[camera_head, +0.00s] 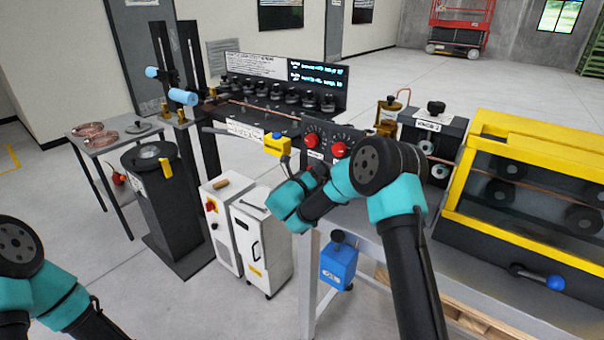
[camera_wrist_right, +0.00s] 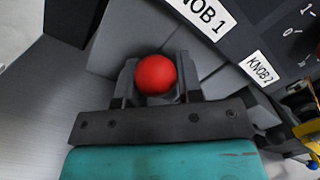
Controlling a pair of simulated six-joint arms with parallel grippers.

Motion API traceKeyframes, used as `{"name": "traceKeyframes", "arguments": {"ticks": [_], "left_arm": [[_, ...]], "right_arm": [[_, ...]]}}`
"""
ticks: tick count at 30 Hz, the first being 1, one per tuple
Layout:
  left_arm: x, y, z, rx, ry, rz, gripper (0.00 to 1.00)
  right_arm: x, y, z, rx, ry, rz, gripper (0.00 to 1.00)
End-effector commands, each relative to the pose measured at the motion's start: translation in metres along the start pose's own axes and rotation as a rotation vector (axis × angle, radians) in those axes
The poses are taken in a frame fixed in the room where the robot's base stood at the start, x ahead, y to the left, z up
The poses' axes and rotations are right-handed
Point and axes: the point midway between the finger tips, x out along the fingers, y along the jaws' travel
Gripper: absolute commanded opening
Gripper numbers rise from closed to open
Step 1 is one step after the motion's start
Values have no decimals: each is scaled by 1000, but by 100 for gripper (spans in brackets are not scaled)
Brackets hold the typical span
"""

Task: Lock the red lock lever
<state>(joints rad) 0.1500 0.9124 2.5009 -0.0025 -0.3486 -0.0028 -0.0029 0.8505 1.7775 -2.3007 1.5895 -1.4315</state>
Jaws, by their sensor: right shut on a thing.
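The red ball (camera_wrist_right: 155,74) of the lock lever shows in the right wrist view, in front of a grey panel face. My right gripper (camera_wrist_right: 156,88) is shut on it, with one dark finger on each side of the ball. The lever's stem is hidden below the ball by the gripper. In the head view my right wrist and forearm reach in front of the control panel and hide the ball and fingertips. My left arm shows at the lower left of the head view, but its gripper is out of view.
Two red knobs (camera_head: 312,140) sit on the dark panel beside my right wrist. Labels Knob 1 (camera_wrist_right: 202,15) and Knob 2 (camera_wrist_right: 262,69) are close to the gripper. A yellow-framed machine (camera_head: 470,150) stands at the right.

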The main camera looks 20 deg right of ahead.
Motion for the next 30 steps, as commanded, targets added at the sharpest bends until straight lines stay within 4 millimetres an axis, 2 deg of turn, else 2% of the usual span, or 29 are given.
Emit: {"name": "traceKeyframes", "arguments": {"ticks": [11,12,19,30], "left_arm": [[0,0,0,0,0,0,44],[0,0,0,0,0,0,44],[0,0,0,0,0,0,44],[0,0,0,0,0,0,44]], "right_arm": [[0,1,-3,-8,2,3,0],[0,1,-3,-8,2,3,37],[0,0,-2,-6,2,1,59],[-4,0,-1,-5,0,1,59]]}}
